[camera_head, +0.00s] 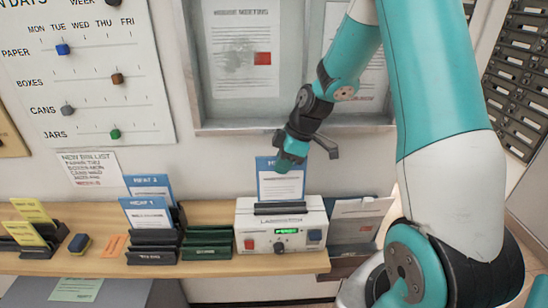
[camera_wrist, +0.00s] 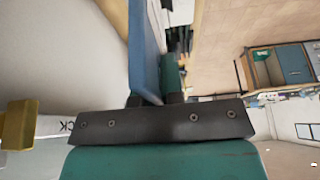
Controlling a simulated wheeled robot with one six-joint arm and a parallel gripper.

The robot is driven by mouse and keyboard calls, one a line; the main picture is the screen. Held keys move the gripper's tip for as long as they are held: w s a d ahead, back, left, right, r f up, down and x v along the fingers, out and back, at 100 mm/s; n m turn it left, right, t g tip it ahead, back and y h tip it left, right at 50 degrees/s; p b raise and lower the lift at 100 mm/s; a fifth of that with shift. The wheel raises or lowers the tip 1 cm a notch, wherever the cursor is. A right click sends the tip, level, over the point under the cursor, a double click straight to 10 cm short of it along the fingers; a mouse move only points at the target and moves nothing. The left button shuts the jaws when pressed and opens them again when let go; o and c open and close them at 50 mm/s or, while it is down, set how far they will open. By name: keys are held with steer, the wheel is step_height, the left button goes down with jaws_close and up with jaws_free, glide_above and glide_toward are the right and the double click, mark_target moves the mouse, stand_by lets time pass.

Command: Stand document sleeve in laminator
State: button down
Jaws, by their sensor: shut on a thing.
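The document sleeve (camera_head: 281,184) is a blue and white sheet standing upright above the laminator (camera_head: 280,232). My gripper (camera_head: 286,164) is shut on its top edge. The sleeve's lower edge is hidden behind the black slot piece on top of the laminator, so I cannot tell how deep it sits. The laminator is a white box with a green display, a red button and a dark knob on its front. In the wrist view the sleeve (camera_wrist: 145,48) shows as a blue strip rising from my gripper (camera_wrist: 160,99).
A green holder (camera_head: 208,244) stands just left of the laminator. A framed notice board hangs behind.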

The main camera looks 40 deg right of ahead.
mark_target(281, 196)
step_height(281, 196, down, 11)
steer(key=b, duration=0.9)
steer(key=shift+a, duration=0.1)
steer(key=shift+r, duration=0.1)
stand_by(0.3)
steer(key=c, duration=1.2)
jaws_free()
steer(key=shift+o, duration=0.2)
steer(key=b+v, duration=0.2)
steer(key=v, duration=1.5)
steer(key=shift+r, duration=0.1)
